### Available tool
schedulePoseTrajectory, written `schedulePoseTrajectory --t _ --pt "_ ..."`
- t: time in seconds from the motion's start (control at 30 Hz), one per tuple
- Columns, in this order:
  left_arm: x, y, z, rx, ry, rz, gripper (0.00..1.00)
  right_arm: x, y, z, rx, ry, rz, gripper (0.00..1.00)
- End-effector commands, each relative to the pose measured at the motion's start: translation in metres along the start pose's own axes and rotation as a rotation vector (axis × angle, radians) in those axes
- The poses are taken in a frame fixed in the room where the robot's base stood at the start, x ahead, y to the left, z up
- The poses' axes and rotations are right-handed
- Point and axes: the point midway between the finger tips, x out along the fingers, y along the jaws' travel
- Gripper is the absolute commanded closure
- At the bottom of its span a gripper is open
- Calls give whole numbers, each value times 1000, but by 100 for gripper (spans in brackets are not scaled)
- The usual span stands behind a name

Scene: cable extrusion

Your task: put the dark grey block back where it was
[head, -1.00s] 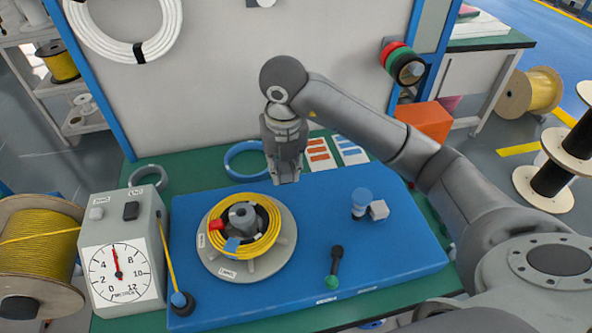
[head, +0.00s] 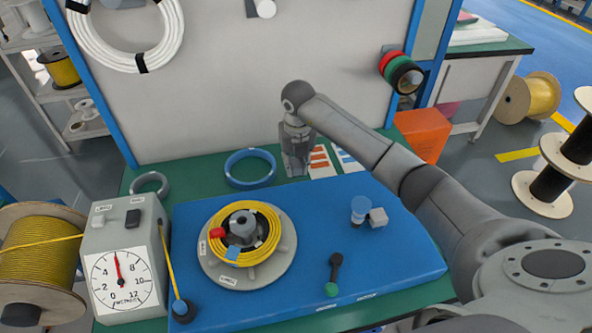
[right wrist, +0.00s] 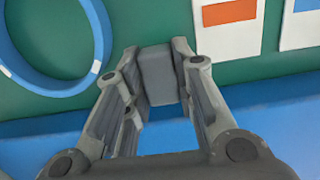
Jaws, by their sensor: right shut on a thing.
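My right gripper (head: 297,166) hangs at the back edge of the blue board, between the blue ring and the printed cards. In the right wrist view, its fingers (right wrist: 158,92) are shut on a plain dark grey block (right wrist: 157,72), with the green table behind it. I cannot make the block out apart from the gripper in the head view, nor tell whether it touches the table. My left gripper is not in view.
The blue board (head: 330,235) carries a yellow cable coil (head: 272,222) on a round grey holder, a blue knob (head: 360,204) and a green-tipped lever (head: 333,275). The blue ring (head: 230,170) lies left of the gripper, cards (head: 321,163) right. A gauge box (head: 122,265) stands left.

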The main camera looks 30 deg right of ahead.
Motion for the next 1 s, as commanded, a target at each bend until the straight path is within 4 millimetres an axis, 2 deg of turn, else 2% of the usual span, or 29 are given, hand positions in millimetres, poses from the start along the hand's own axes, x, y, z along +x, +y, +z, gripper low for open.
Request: schedulePoseTrajectory --t 0.2,0.6,0.63,0.77,1.0 --pt "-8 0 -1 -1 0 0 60 29 0 -3 1 4 0 97" --pt "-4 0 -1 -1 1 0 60 37 0 -3 1 -1 0 97" --pt "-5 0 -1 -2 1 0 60 35 0 -3 1 -1 0 72" --pt "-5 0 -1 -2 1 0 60 35 0 -3 1 0 0 55" --pt "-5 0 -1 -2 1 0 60 35 0 -3 1 0 0 54"
